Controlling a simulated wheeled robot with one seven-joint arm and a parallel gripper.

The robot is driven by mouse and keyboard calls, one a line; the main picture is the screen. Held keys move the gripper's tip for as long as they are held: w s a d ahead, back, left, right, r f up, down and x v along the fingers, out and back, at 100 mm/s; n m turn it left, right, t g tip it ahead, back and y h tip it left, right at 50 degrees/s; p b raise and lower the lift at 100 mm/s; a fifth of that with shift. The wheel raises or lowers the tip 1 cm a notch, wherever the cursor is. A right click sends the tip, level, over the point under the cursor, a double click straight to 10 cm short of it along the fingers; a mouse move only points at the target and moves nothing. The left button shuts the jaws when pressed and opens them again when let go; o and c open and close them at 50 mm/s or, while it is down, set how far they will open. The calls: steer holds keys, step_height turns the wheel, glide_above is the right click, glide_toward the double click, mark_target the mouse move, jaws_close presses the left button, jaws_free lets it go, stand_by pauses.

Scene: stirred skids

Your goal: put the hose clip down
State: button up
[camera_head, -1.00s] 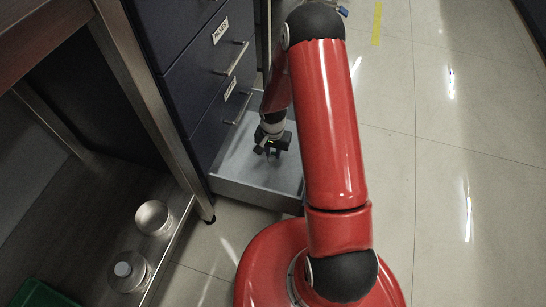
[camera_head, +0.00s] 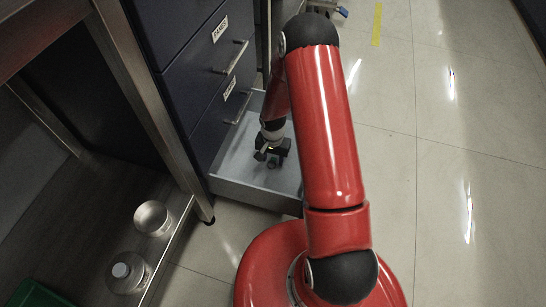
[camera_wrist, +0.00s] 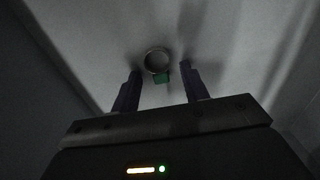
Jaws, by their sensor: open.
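The hose clip (camera_wrist: 157,61) is a round metal band with a small green part. In the wrist view it lies on the pale floor of the open drawer, just beyond and between the fingertips. My gripper (camera_wrist: 159,70) is open, with one dark finger on each side and nothing between them that I can see held. In the head view my gripper (camera_head: 272,160) is low inside the open bottom drawer (camera_head: 250,194). The clip is too small and dark there to make out clearly.
The drawer's walls stand close around my gripper. Closed drawers with handles (camera_head: 231,57) rise above it to the left. A metal bowl (camera_head: 152,217) and a capped jar (camera_head: 128,271) stand on a low shelf. The tiled floor at right is clear.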

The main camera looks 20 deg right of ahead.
step_height(320, 180, up, 13)
steer(key=p, duration=0.3)
step_height(320, 180, up, 11)
steer(key=n+t, duration=0.1)
steer(key=n, duration=0.1)
glide_above(273, 160)
steer(key=s, duration=0.2)
steer(key=s+r+n+t, duration=0.15)
steer(key=s+r, duration=0.35)
steer(key=r, duration=0.5)
steer(key=s+a+r+n+t, duration=0.1)
steer(key=s+r, duration=0.4)
steer(key=s, duration=0.3)
steer(key=s+a+r+n+t, duration=0.1)
steer(key=s+r+n+t, duration=0.1)
steer(key=s+r, duration=0.3)
steer(key=s, duration=0.3)
steer(key=shift+s+r, duration=0.15)
steer(key=shift+r, duration=0.15)
